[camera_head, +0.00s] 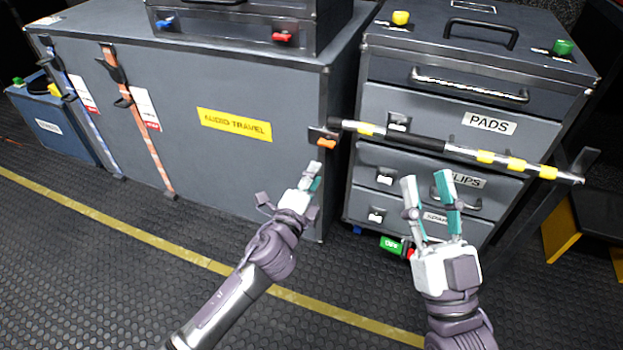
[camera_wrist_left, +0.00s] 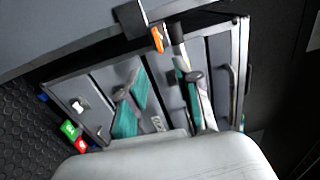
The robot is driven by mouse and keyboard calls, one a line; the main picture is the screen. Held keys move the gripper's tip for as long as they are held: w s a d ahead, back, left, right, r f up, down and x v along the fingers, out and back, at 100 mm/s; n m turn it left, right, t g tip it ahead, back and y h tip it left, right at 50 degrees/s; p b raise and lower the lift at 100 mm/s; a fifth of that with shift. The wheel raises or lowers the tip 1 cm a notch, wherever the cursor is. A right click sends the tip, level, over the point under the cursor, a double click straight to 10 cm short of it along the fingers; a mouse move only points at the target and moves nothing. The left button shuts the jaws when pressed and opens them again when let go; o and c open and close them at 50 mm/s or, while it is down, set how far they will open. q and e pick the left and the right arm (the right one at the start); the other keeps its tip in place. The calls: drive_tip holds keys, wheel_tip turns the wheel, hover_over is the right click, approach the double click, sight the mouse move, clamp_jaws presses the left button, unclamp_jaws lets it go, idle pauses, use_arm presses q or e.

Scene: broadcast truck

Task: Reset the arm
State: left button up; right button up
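My left gripper (camera_head: 312,174) is in front of the right end of the large grey case (camera_head: 235,165), just below an orange-tipped latch (camera_head: 326,142). It is seen nearly edge-on in the head view. In the left wrist view its two fingers (camera_wrist_left: 163,88) stand apart with nothing between them, so it is open. My right gripper (camera_head: 428,180) is in front of the grey drawer cabinet (camera_head: 455,105), at the height of the lower drawers. Its fingers are spread and empty. I cannot tell if either gripper touches anything.
A bar with yellow bands (camera_head: 485,157) runs across the drawer fronts. A green and red item (camera_head: 392,245) is low by the cabinet. A smaller case (camera_head: 240,32) sits on the large case. A yellow floor line (camera_head: 180,250) crosses the open dark floor in front.

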use_arm(q)
drive_tip(key=shift+s+a, duration=0.15)
drive_tip(key=shift+s, duration=0.3)
